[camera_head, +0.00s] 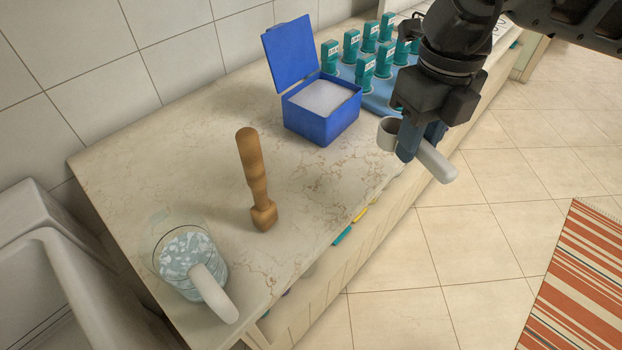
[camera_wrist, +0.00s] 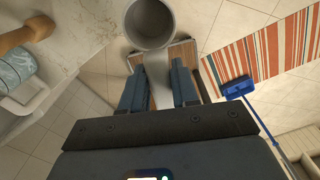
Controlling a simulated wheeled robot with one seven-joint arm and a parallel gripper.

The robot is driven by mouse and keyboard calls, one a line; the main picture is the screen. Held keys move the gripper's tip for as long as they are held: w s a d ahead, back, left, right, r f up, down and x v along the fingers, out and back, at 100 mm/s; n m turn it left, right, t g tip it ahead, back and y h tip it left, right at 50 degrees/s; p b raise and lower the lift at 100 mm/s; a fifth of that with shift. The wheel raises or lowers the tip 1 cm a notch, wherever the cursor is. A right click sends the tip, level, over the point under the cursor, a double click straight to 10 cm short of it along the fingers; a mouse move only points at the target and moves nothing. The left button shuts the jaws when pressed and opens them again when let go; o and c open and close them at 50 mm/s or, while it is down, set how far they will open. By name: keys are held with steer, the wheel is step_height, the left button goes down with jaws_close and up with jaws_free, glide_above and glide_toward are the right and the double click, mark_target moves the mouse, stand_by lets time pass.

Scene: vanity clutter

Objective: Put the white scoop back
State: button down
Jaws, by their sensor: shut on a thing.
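The white scoop (camera_head: 439,164) is held in my gripper (camera_head: 420,143), in front of the counter's front edge and above the floor. My gripper is shut on its handle. The round cup points left in the head view. The wrist view shows the cup (camera_wrist: 150,24) beyond the fingertips and the handle between the fingers (camera_wrist: 159,88). The cup looks empty in the wrist view. A blue box (camera_head: 322,118) with its lid (camera_head: 290,53) open stands on the counter, left of my gripper, filled with white material.
A glass jar (camera_head: 180,262) with pale blue pieces and a white handle (camera_head: 213,293) is near left. Several teal bottles (camera_head: 366,72) stand on a blue tray (camera_head: 377,102) behind my gripper. A striped rug (camera_head: 575,275) lies on the floor.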

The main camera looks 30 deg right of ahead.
steer(key=w+a+f, duration=0.1)
steer(key=a+f, duration=0.1)
steer(key=a, duration=0.1)
steer(key=w+a+f+p, duration=0.1)
steer(key=w+a+f, duration=0.1)
steer(key=a, duration=0.1)
steer(key=w+a+f+p, duration=0.1)
steer(key=w+a+f, duration=0.1)
steer(key=a, duration=0.2)
steer(key=shift+f, duration=0.25)
steer(key=shift+f+p, duration=0.5)
steer(key=shift+f, duration=1.6)
steer(key=shift+f, duration=0.15)
steer(key=c, duration=0.8)
jaws_free()
steer(key=shift+c, duration=0.2)
step_height(320, 180, up, 12)
steer(key=b, duration=0.1)
steer(key=shift+r, duration=0.2)
steer(key=shift+s, duration=0.1)
